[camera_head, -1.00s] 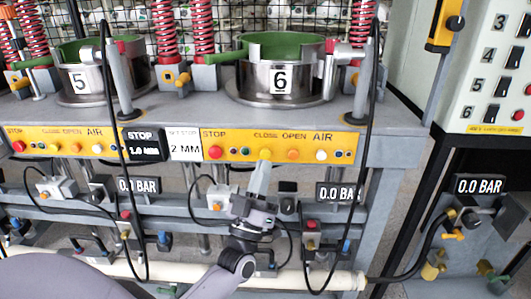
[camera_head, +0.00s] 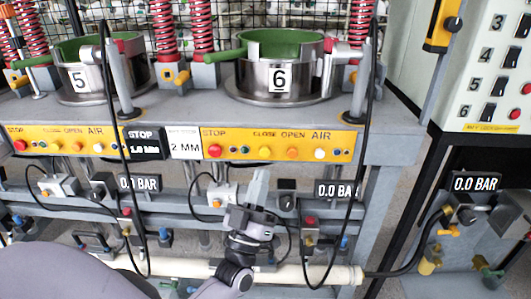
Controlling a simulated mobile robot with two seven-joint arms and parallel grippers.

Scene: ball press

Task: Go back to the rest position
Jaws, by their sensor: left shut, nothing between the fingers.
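My left gripper (camera_head: 260,178) is in the lower middle of the head view, in front of the press frame. Its fingers point up and are shut with nothing between them. The fingertips are just below the yellow button strip (camera_head: 335,145) under press 6, apart from its yellow button (camera_head: 265,153). My left arm comes in from the lower left. My right gripper does not show.
Press 6 (camera_head: 280,82) and press 5 (camera_head: 82,80) stand on the grey bench (camera_head: 400,118). Black cables hang in front of the frame at both sides of my gripper. A pale pipe (camera_head: 320,274) runs low across. A numbered switch panel (camera_head: 495,70) is at the right.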

